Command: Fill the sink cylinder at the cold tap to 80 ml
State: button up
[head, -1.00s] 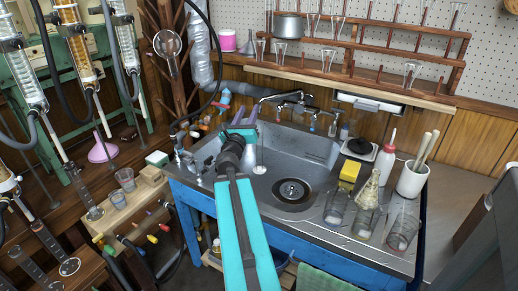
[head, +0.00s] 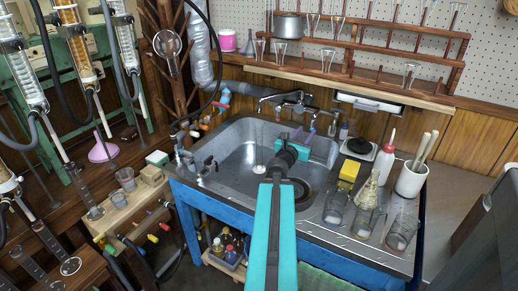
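No measuring cylinder shows clearly in or beside the sink. The tap (head: 268,98) is on the back edge. A thin pale vertical line, which looks like running water, drops from its spout to a white spot (head: 259,168) in the basin, left of my gripper.
Several glass beakers (head: 336,207) stand on the right drainer near a yellow sponge (head: 348,172), a white wash bottle (head: 385,156) and a white pot (head: 411,180). Clear tall glassware (head: 84,192) stands at the left. The left of the basin is open.

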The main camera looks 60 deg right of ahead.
aim_at(313, 124)
jog(key=shift+d, duration=0.1)
jog(key=shift+w+d+b, duration=0.1)
jog(key=shift+d+b, duration=0.35)
jog(key=shift+d, duration=0.75)
jog(key=shift+w+d+p, duration=0.2)
jog(key=shift+d+p, duration=0.25)
jog(key=shift+d, duration=2.55)
jog(key=shift+c, duration=0.3)
jog(key=shift+a, duration=0.1)
grip_shut()
jog(key=shift+s+d+r+n+p, duration=0.1)
jog(key=shift+s+d+n+p, duration=0.1)
jog(key=shift+n+p, duration=0.4)
jog(key=shift+s+d+r+n+p, duration=0.15)
jog(key=shift+n+p, duration=0.15)
jog(key=shift+p, duration=0.45)
jog(key=shift+s+n+p, duration=0.25)
jog(key=shift+n+p, duration=0.4)
jog(key=shift+n, duration=0.3)
jog(key=shift+s+n+p, duration=0.2)
jog(key=shift+n+p, duration=0.4)
jog(key=shift+n, duration=0.35)
jog(key=shift+f, duration=0.1)
